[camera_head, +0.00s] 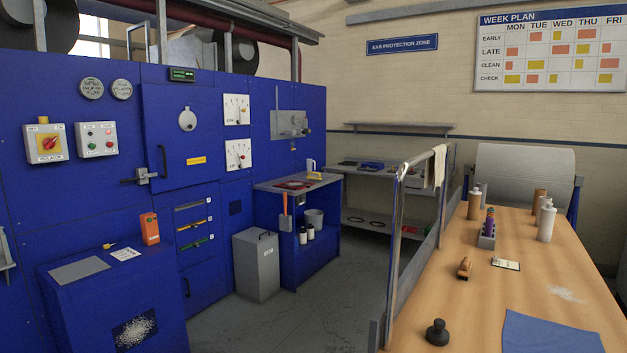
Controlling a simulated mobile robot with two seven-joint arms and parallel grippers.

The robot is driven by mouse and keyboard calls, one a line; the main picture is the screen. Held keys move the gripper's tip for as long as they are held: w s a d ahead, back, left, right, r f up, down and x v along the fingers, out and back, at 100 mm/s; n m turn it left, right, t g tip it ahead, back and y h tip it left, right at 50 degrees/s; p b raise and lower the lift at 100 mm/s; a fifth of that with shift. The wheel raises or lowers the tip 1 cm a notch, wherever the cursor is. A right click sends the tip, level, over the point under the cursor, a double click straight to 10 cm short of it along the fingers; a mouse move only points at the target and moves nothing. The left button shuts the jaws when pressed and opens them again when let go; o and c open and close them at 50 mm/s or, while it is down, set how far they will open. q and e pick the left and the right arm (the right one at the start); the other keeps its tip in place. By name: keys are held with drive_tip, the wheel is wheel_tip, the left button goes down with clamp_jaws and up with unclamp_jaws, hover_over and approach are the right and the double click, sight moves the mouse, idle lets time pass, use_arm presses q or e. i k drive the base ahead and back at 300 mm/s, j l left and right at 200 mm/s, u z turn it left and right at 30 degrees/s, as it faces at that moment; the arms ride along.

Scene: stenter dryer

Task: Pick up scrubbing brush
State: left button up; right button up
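I cannot pick out a scrubbing brush with certainty. A small orange-brown object (465,268) sits on the wooden table at the right; it is too small to identify. An orange-handled tool (285,212) hangs upright at the front of the blue side bench, and its lower end looks grey. A small yellow item (314,176) lies on that bench beside a white jug. Neither of my grippers shows in this view.
The wooden table (480,310) holds bottles, a black knob-like object (437,333) and a blue cloth (550,334). A metal rail (398,240) runs along its left side. A grey bin (257,266) stands by the blue machine. Grey floor (330,300) between them is clear.

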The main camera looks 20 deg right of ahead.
sight(308, 178)
drive_tip(key=i+u, duration=0.4)
drive_tip(key=i, duration=0.4)
drive_tip(key=i+l+u, duration=0.15)
drive_tip(key=i+u, duration=0.25)
drive_tip(key=i, duration=0.45)
drive_tip(key=i+z, duration=0.3)
drive_tip(key=i, duration=0.2)
drive_tip(key=i+j+z, duration=0.3)
drive_tip(key=i, duration=0.2)
drive_tip(key=i+l+z, duration=0.1)
drive_tip(key=z, duration=0.3)
drive_tip(key=i+z, duration=0.3)
drive_tip(key=z, duration=0.15)
drive_tip(key=i+z, duration=0.25)
drive_tip(key=z, duration=0.15)
drive_tip(key=i+l+z, duration=0.1)
drive_tip(key=i+z, duration=0.2)
drive_tip(key=i, duration=0.25)
drive_tip(key=i+z, duration=0.3)
drive_tip(key=i, duration=0.25)
drive_tip(key=i+l+u, duration=0.1)
drive_tip(key=i+u, duration=0.2)
drive_tip(key=i, duration=0.25)
drive_tip(key=i+l+u, duration=0.25)
drive_tip(key=i, duration=0.35)
drive_tip(key=i+l+u, duration=0.15)
drive_tip(key=i+u, duration=0.3)
drive_tip(key=i+l+u, duration=0.2)
drive_tip(key=u, duration=0.2)
drive_tip(key=l, duration=0.1)
